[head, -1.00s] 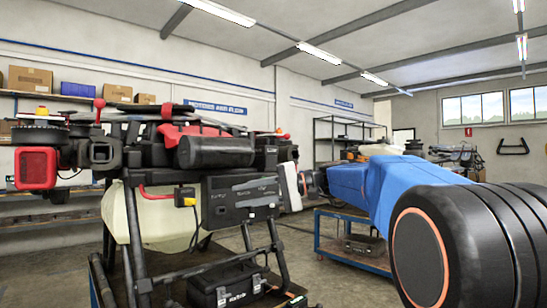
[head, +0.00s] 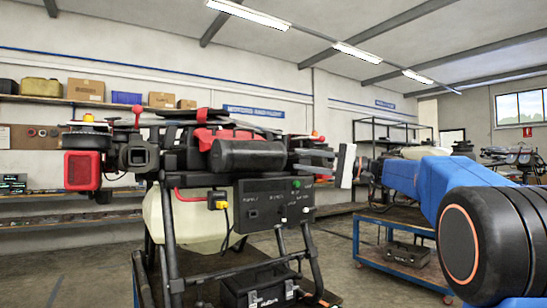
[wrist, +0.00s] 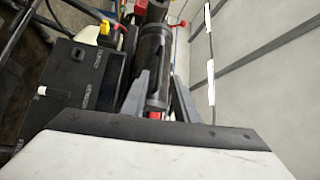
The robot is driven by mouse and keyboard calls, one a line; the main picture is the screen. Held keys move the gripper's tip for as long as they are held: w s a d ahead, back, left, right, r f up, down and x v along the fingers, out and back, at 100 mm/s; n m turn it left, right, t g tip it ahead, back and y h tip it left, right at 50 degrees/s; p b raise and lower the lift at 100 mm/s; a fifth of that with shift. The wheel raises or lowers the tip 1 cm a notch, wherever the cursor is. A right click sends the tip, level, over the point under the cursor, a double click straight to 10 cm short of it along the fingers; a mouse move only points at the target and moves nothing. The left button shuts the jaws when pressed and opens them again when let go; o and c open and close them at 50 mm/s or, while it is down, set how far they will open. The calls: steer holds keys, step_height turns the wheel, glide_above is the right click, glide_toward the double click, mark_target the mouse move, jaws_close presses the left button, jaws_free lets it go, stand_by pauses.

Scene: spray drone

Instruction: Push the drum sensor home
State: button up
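The spray drone's black control box (head: 275,203) has small printed labels and a green spot near its top right. A yellow plug (head: 217,200) with a lead sits left of the box; the wrist view also shows the yellow plug (wrist: 104,30). The wrist view shows a small white-tipped part (wrist: 42,90) on the box face. I cannot tell which part is the drum sensor. My gripper (head: 302,160) is above and right of the box, fingers pointing left. In the wrist view my gripper (wrist: 158,98) has its fingers apart, with nothing clearly held; a dark cylinder (wrist: 155,50) shows between and beyond them.
A black case (head: 258,288) lies below the box. A blue cart (head: 400,268) stands behind at right. Shelves with boxes line the back wall. Floor shows between drone and cart.

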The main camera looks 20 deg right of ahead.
mark_target(276, 156)
steer(key=x, duration=1)
steer(key=shift+w+a, duration=0.1)
steer(key=shift+c, duration=0.7)
jaws_close()
